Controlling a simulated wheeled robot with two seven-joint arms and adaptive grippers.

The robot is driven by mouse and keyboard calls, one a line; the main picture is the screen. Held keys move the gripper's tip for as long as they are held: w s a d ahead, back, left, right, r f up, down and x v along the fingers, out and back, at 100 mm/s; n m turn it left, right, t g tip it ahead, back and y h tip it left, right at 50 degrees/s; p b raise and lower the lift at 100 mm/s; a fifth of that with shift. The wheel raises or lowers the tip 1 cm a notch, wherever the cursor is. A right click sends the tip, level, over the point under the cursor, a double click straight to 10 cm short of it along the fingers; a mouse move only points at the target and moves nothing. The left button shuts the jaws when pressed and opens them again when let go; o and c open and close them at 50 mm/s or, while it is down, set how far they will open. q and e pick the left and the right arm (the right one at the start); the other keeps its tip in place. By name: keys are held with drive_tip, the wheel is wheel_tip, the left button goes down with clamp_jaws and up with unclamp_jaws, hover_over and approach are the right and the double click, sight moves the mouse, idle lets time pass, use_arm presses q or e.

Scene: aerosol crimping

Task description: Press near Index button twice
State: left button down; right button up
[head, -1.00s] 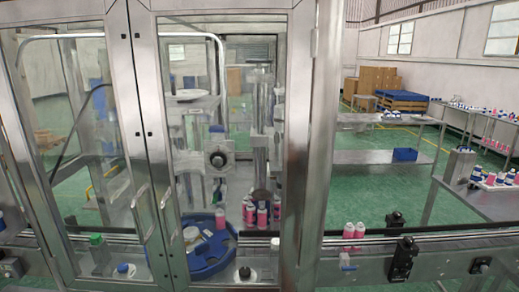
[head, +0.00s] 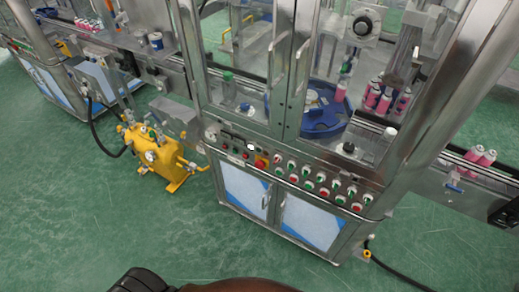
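The control panel (head: 300,178) runs along the front of the crimping machine, below the glass doors. It carries several red, green and white buttons in rows, with a larger red knob on a yellow plate (head: 261,162) toward its left. The button labels are too small to read, so I cannot tell which one is the near Index button. Neither of my grippers shows in the head view, and nothing is seen touching the panel.
A blue rotary table (head: 325,125) and pink cans (head: 378,100) are behind the glass. More pink cans (head: 480,157) stand on the conveyor at right. A yellow pump unit (head: 160,160) stands on the floor at left. Green floor in front is clear.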

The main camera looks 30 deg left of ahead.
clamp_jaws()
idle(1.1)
